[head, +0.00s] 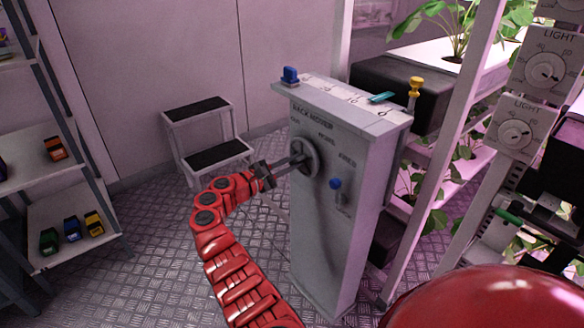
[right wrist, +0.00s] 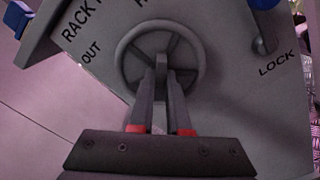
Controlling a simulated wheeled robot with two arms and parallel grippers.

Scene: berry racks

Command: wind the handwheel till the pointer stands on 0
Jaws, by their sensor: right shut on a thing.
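The grey handwheel (head: 308,150) is on the front of a grey cabinet (head: 325,225) marked RACK MOVER. My right gripper (head: 292,164) is shut on the handwheel; the right wrist view shows its fingers (right wrist: 161,95) closed around a grey part at the lower side of the wheel (right wrist: 135,68). The fingers hide part of the wheel. A teal pointer (head: 381,97) lies on the pale scale (head: 332,92) on the cabinet top, toward its right end. The scale marks are too small to read surely. My left gripper is not in view.
A blue-handled lock lever (head: 336,185) is right of the wheel on the cabinet front. A step stool (head: 207,155) is behind. Plant racks (head: 455,150) are close on the right.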

